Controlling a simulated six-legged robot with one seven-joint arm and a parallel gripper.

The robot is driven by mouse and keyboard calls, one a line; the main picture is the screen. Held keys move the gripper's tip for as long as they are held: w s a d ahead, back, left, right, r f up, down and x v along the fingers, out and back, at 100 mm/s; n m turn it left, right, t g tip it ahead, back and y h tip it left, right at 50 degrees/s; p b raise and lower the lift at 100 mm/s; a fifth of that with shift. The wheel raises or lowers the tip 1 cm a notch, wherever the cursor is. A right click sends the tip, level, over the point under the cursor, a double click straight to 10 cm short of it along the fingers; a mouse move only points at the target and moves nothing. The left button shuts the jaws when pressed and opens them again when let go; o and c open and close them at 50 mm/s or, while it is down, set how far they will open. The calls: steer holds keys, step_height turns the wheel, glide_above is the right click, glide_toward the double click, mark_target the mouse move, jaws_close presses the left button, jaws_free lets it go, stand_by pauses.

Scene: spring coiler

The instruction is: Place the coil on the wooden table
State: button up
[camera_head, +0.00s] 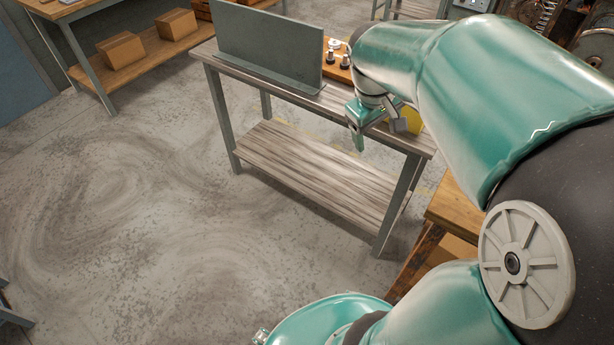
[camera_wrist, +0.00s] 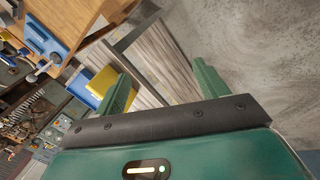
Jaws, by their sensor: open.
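My gripper (camera_head: 376,130) hangs over the front side of a plank-topped table with grey metal legs (camera_head: 235,68). In the wrist view my gripper (camera_wrist: 160,82) has its two green fingers wide apart, with nothing between them. A brown wooden table (camera_head: 455,212) stands at the right, partly hidden by my arm. A brown wooden surface (camera_wrist: 78,14) also shows at the upper left of the wrist view. Coiled metal (camera_wrist: 32,98) shows among machinery there, but I cannot tell whether it is the task's coil.
A yellow item (camera_wrist: 102,80) lies by a blue one near a finger.

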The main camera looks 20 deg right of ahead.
steer(key=s+a+r+t+y, duration=0.1)
steer(key=s+a, duration=0.3)
steer(key=a, duration=0.5)
steer(key=s+a+r+m+t+y, duration=0.1)
steer(key=s+a+r+t+y, duration=0.1)
steer(key=a, duration=0.8)
steer(key=shift+s+a+t, duration=0.3)
steer(key=shift+s+t, duration=0.5)
steer(key=shift+s, duration=0.3)
